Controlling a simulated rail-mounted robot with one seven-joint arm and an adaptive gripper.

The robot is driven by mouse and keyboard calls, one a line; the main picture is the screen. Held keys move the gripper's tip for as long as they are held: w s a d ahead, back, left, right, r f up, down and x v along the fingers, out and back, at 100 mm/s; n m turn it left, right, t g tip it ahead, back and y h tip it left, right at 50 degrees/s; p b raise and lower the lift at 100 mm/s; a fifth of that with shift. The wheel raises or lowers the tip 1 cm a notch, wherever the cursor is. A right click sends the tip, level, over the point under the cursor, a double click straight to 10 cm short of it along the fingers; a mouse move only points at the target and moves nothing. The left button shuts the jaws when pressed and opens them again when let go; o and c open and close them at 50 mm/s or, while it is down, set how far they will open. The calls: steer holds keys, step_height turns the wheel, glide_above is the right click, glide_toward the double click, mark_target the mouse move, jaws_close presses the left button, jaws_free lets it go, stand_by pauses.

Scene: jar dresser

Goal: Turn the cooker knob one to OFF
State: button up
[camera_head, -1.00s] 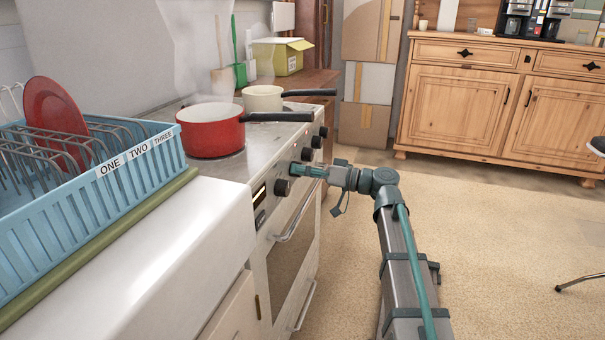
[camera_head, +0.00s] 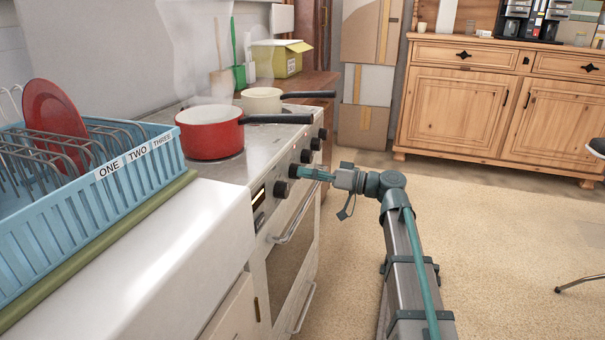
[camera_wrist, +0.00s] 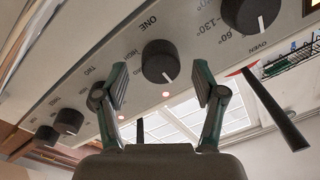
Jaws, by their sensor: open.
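The cooker knob one (camera_wrist: 160,62) is a dark round knob beside the label ONE in the wrist view. Its white pointer line points down and slightly right in that picture. The word HIGH shows to its left. My gripper (camera_wrist: 160,88) is open, with a finger on each side of the knob and nothing held. The fingers do not visibly touch it. In the head view, my gripper (camera_head: 302,173) is at the cooker's front panel and hides most of knob one. The oven knob (camera_wrist: 250,12) is to the right in the wrist view.
More knobs (camera_wrist: 68,120) continue along the panel. A red pot (camera_head: 212,140) and a cream pan (camera_head: 262,100) stand steaming on the cooker, handles reaching over its front edge. A blue dish rack (camera_head: 95,195) is on the left counter. The floor in front is mostly clear.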

steer(key=v, duration=1)
steer(key=s+d+f+m+g+h, duration=0.15)
steer(key=s+f+g+h, duration=0.35)
steer(key=f, duration=0.6)
steer(key=s+d+f+m+h, duration=0.1)
steer(key=s+f+m+h, duration=0.15)
steer(key=s+f, duration=0.7)
steer(key=s+d+f+m+g+h, duration=0.2)
steer(key=s+f+m+g+h, duration=0.15)
steer(key=f, duration=0.95)
steer(key=s+d+f+m+g+h, duration=0.1)
steer(key=s+d+f+g+h, duration=0.1)
steer(key=s+f, duration=0.5)
steer(key=s+d+f+m+g+h, duration=0.1)
steer(key=s+d+f+g+h, duration=0.2)
steer(key=s, duration=0.6)
steer(key=s+f+g+h, duration=0.2)
steer(key=s+f, duration=0.4)
steer(key=s, duration=0.4)
steer(key=s+r+t+p, duration=0.4)
steer(key=r+p, duration=1.1)
steer(key=p, duration=1.9)
steer(key=shift+s+d+r+n+p, duration=0.2)
steer(key=shift+s+r+n+p, duration=0.2)
steer(key=shift+s, duration=0.8)
